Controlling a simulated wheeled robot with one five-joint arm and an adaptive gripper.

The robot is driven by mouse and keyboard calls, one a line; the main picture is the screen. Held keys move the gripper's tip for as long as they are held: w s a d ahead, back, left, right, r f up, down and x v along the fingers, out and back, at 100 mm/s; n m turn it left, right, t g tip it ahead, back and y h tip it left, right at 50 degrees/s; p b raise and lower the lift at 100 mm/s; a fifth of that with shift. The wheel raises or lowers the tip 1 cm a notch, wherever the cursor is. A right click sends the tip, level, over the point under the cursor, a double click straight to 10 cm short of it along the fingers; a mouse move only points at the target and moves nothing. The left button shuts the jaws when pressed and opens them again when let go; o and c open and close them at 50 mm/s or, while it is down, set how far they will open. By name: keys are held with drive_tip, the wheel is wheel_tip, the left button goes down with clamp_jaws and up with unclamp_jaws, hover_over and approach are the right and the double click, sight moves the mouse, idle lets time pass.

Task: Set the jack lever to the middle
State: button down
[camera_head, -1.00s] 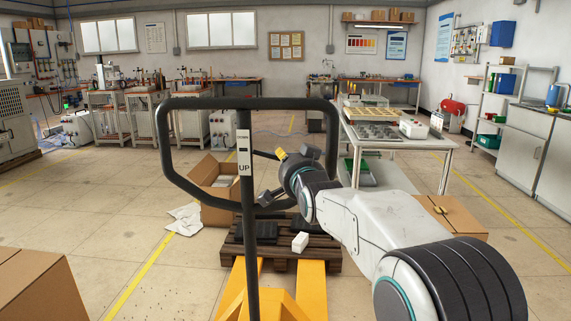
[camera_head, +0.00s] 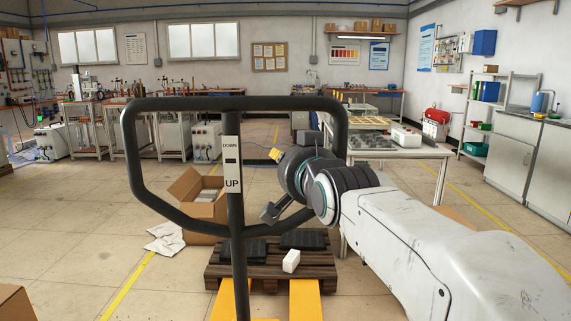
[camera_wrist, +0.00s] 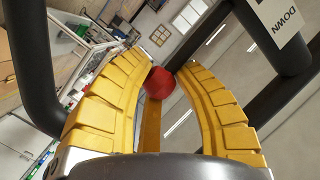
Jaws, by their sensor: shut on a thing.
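The jack's black loop handle (camera_head: 238,104) stands upright close in front of me. Its post carries a white label (camera_head: 232,165) reading DOWN and UP. In the wrist view, the two curved yellow fingers of my gripper (camera_wrist: 162,72) close in on a red knob (camera_wrist: 158,84), which looks like the end of the jack lever. The knob sits between the fingertips, beside the dark handle bars. In the head view, one yellow finger shows inside the handle loop, right of the post. The lever itself cannot be made out there, so its setting cannot be read.
The handle bars surround my gripper closely. Below, a wooden pallet (camera_head: 270,272) carries black items and a white block (camera_head: 291,261), above the jack's yellow forks (camera_head: 305,300). An open carton (camera_head: 205,200) stands left. A table (camera_head: 440,152) stands right.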

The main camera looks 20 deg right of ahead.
drive_tip(key=shift+d+f, duration=0.1)
drive_tip(key=shift+f, duration=0.2)
drive_tip(key=c, duration=1.2)
unclamp_jaws()
drive_tip(key=shift+d, duration=0.15)
drive_tip(key=shift+o, duration=1.4)
drive_tip(key=shift+r, duration=0.15)
drive_tip(key=shift+s, duration=0.1)
drive_tip(key=s+r, duration=0.1)
drive_tip(key=s, duration=0.6)
drive_tip(key=shift+s+a, duration=0.15)
drive_tip(key=shift+a, duration=0.05)
